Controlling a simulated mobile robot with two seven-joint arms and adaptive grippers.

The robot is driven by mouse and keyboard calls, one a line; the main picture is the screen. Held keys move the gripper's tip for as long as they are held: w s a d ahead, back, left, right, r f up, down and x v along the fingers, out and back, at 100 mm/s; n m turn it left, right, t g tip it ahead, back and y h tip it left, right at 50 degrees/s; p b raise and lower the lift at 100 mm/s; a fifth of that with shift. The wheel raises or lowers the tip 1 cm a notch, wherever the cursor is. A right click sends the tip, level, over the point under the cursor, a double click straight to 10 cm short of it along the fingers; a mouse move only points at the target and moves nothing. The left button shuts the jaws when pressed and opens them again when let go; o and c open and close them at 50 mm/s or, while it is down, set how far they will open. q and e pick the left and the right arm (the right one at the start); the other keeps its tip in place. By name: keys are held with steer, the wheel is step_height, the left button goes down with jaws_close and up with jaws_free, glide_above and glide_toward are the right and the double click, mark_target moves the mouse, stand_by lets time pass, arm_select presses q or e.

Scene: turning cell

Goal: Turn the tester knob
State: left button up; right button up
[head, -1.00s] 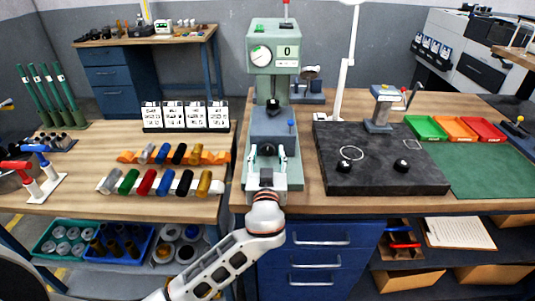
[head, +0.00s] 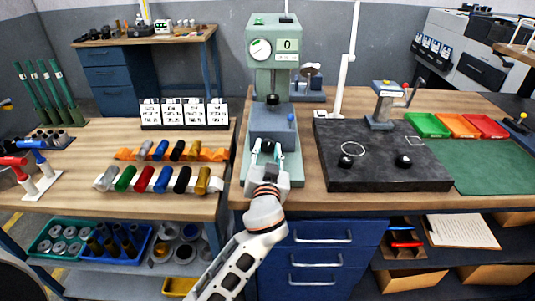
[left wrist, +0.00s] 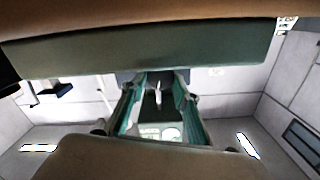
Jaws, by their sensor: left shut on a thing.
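The green tester (head: 272,65) stands upright on the bench in the head view, with a round dial and a display reading 0. The dark tester knob (head: 267,146) is low on its front. My left gripper (head: 267,152) reaches it from the front, with its teal fingers shut on either side of the knob. In the left wrist view, the left gripper's fingers (left wrist: 158,108) flank a dark part with a pale mark, which looks like the knob (left wrist: 157,88). The fingers hide part of the knob. My right gripper is not in view.
A dark slab (head: 380,160) with two black knobs lies to the right of the tester. Green, orange and red trays (head: 427,125) are beyond it. A rack of coloured cylinders (head: 160,178) lies left, with cards (head: 185,113) behind it.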

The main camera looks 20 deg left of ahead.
arm_select(q)
steer(key=shift+m, duration=0.5)
steer(key=shift+m+p, duration=0.35)
steer(key=shift+m, duration=0.55)
steer(key=m+p, duration=0.2)
steer(key=m, duration=0.3)
steer(key=shift+d+m, duration=0.1)
steer(key=shift+m, duration=0.5)
steer(key=shift+m+p, duration=0.45)
steer(key=shift+m, duration=0.45)
steer(key=shift+f+m, duration=0.1)
steer(key=shift+m, duration=0.5)
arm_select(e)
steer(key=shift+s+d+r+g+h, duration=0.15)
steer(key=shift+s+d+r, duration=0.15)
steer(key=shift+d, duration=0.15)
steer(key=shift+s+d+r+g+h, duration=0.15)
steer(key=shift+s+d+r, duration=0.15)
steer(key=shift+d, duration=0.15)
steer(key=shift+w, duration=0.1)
